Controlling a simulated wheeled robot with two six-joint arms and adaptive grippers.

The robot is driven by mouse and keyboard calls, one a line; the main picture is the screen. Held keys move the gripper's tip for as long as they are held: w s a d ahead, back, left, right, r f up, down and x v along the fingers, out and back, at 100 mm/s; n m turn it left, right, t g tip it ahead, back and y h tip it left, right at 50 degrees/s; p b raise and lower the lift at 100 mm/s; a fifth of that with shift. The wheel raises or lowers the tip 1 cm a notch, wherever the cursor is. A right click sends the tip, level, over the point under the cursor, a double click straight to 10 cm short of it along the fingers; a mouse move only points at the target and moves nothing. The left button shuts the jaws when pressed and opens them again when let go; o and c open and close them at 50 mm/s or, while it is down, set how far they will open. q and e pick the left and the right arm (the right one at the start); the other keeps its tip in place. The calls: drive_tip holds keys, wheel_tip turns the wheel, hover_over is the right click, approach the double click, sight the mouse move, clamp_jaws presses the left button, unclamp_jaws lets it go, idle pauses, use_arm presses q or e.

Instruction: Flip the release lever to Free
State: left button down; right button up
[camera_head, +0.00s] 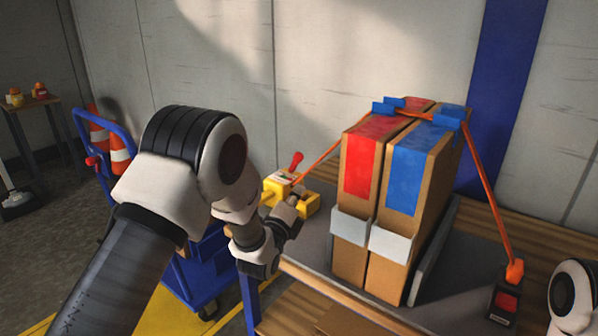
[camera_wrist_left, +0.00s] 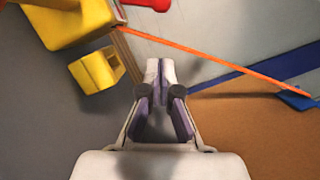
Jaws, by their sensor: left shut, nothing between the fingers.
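A yellow ratchet-like device (camera_head: 281,190) with a red-tipped lever (camera_head: 296,161) stands at the left edge of the bench top in the head view. The lever leans up and to the right; I cannot read a "Free" mark. The device also shows at upper left in the left wrist view (camera_wrist_left: 60,22), with a separate-looking yellow block (camera_wrist_left: 97,71) beside it. My left gripper (camera_head: 297,197) is shut and empty, in front of the device; its fingertips (camera_wrist_left: 161,66) are right of the yellow block, apart from it in that view. My right gripper is out of view.
An orange strap (camera_head: 485,185) runs from the device over two tall cardboard boxes (camera_head: 352,262) to a black and red anchor (camera_head: 504,303). Blue corner guards (camera_head: 449,116) sit on top.

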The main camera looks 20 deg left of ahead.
sight(296, 163)
use_arm(q)
drive_tip(key=w, duration=0.4)
drive_tip(key=w+b, duration=0.1)
drive_tip(key=w, duration=0.1)
drive_tip(key=shift+d+r, duration=0.15)
drive_tip(key=shift+r, duration=0.1)
drive_tip(key=w+a+r, duration=0.1)
drive_tip(key=w+a+b, duration=0.1)
drive_tip(key=shift+w+a+r, duration=0.2)
drive_tip(key=shift+w+r, duration=0.15)
drive_tip(key=shift+w, duration=0.05)
drive_tip(key=shift+r, duration=0.1)
drive_tip(key=shift+a+r+n+p, duration=0.15)
drive_tip(key=shift+n+p, duration=0.15)
drive_tip(key=shift+p, duration=0.15)
